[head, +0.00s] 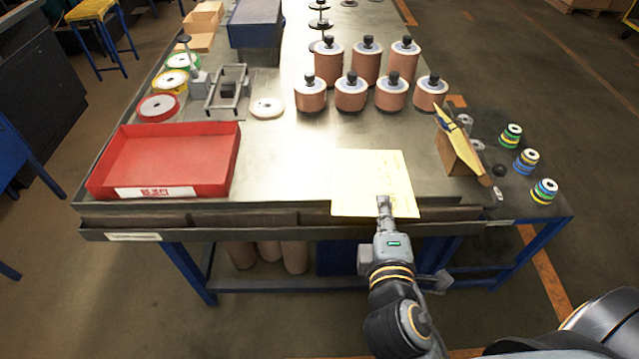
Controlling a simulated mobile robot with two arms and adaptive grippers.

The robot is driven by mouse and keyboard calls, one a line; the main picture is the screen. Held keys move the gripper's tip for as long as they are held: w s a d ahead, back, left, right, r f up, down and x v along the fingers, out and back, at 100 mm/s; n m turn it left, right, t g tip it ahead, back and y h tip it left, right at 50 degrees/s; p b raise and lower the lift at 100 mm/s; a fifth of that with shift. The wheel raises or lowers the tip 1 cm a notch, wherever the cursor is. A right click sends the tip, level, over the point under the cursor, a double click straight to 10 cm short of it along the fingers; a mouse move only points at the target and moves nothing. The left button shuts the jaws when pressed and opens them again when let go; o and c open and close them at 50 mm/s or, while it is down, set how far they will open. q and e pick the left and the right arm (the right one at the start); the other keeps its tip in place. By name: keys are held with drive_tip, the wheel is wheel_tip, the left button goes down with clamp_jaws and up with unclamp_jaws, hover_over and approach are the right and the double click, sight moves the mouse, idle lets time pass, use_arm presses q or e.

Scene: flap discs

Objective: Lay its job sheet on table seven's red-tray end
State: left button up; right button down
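The job sheet (365,172), a pale yellow sheet with faint print, is at the front edge of the table (290,160), right of the middle. Its near edge reaches over the table's front rim. My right gripper (383,204) is at the sheet's near edge, with its narrow fingers together and overlapping the paper; it looks shut on it. Whether the sheet rests flat or is slightly raised is hard to tell. The red tray (170,160), empty with a white label, stands at the table's front left. My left gripper is out of view.
Several copper-coloured cylinders (350,95) stand behind the sheet. A wooden holder with yellow paper (455,145) and small coloured disc stacks (526,160) are at the right. A white disc (267,108) lies behind. Bare tabletop lies between tray and sheet.

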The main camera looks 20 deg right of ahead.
sight(340, 194)
drive_tip(key=w+a+f, duration=0.1)
drive_tip(key=w, duration=0.2)
drive_tip(key=w+a+f+p, duration=0.1)
drive_tip(key=w+a, duration=0.1)
drive_tip(key=w+a+f, duration=0.1)
drive_tip(key=w+f, duration=0.1)
drive_tip(key=w, duration=0.1)
drive_tip(key=shift+w+a, duration=0.3)
drive_tip(key=shift+a, duration=0.05)
drive_tip(key=w+f, duration=0.1)
drive_tip(key=w+a+f, duration=0.1)
drive_tip(key=f, duration=0.1)
drive_tip(key=w+f, duration=0.1)
drive_tip(key=f, duration=0.1)
drive_tip(key=shift+w+a+f, duration=0.1)
drive_tip(key=shift+a, duration=0.25)
drive_tip(key=shift+w+a+f, duration=0.1)
drive_tip(key=shift+w+f, duration=0.05)
drive_tip(key=shift+f, duration=0.4)
drive_tip(key=shift+w+a+f, duration=0.1)
drive_tip(key=shift+w+f, duration=0.05)
drive_tip(key=shift+f, duration=0.4)
drive_tip(key=shift+f+p, duration=0.4)
drive_tip(key=shift+f, duration=0.2)
drive_tip(key=shift+d, duration=0.1)
